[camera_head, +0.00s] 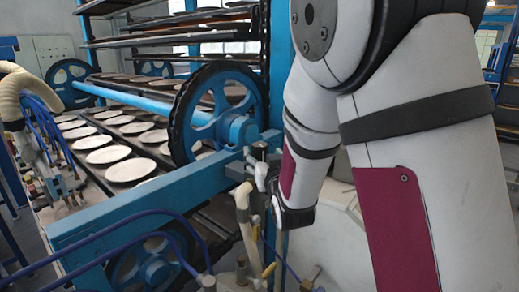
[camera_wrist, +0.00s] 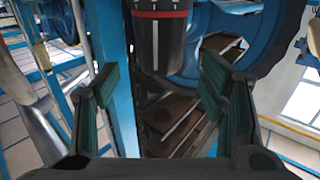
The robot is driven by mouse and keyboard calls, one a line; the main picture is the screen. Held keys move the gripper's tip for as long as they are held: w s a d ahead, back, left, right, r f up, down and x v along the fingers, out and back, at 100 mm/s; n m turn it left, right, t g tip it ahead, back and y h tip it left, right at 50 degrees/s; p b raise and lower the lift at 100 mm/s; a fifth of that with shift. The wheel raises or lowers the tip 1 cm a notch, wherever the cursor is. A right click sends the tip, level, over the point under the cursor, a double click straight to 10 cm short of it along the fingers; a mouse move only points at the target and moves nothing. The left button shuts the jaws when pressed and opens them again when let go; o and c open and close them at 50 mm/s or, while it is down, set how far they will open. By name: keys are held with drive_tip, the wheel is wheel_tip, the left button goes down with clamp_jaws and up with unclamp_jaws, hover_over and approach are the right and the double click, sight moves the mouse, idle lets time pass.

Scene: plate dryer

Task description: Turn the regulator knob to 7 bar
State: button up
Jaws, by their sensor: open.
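The regulator knob (camera_wrist: 162,42) is a dark cylinder with a red band and white marks, at the top middle of the wrist view. Its top is cut off by the picture edge, and no pressure reading can be made out. My gripper (camera_wrist: 160,82) is open and empty, with one finger to the left of the knob and one to the right. The knob shows beyond the fingertips, apart from both fingers. In the head view my gripper is small and partly hidden by my arm, beside the blue frame.
The blue machine frame (camera_head: 150,205) runs close to my gripper. A large blue wheel (camera_head: 215,115) stands above it. Racks of white plates (camera_head: 108,155) fill the left. A beige pipe (camera_head: 246,220) and blue hoses (camera_head: 125,220) lie low near my gripper.

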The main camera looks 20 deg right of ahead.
sight(261, 151)
drive_tip(key=shift+w+d, duration=0.1)
drive_tip(key=shift+w, duration=2.6)
drive_tip(key=shift+c, duration=0.6)
drive_tip(key=c, duration=1.1)
